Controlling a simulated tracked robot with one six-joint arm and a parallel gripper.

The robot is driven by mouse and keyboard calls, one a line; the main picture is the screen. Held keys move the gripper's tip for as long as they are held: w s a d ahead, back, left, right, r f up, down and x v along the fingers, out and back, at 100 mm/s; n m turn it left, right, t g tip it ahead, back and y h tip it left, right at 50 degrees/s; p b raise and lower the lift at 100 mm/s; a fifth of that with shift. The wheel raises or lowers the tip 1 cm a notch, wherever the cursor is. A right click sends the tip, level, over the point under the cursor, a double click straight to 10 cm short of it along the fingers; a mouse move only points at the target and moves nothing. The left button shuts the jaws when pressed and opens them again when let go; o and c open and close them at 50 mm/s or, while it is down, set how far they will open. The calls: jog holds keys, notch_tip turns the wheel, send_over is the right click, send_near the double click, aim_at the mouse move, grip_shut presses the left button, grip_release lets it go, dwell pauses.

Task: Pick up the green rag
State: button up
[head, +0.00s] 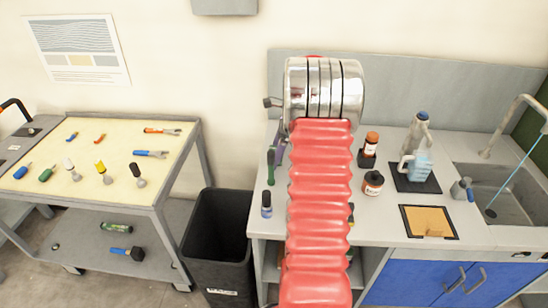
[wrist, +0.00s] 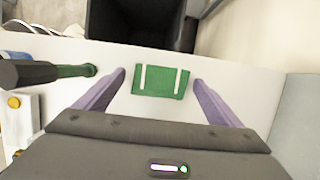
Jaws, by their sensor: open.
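The green rag (wrist: 161,83) lies flat on the white counter in the wrist view. It is a small, dark green rectangle with two white stripes. My gripper (wrist: 159,77) is open, with its two purple fingers apart and the rag between and just beyond their tips in the picture. The fingers do not visibly grip anything. I cannot tell how high they are above the counter. In the head view my red ribbed arm and its metal end cover part of the counter, and the rag does not show there.
A dark-and-green bottle-like object (wrist: 75,71) lies close to the left finger in the wrist view. A black bin (head: 218,240) stands beside the counter (head: 385,215). Bottles (head: 373,183), a tan pad (head: 430,221) and a sink (head: 500,190) are to the right.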

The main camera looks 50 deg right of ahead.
jog(key=shift+c, duration=0.2)
jog(key=c, duration=1.1)
notch_tip(320, 180, up, 10)
dwell(0.5)
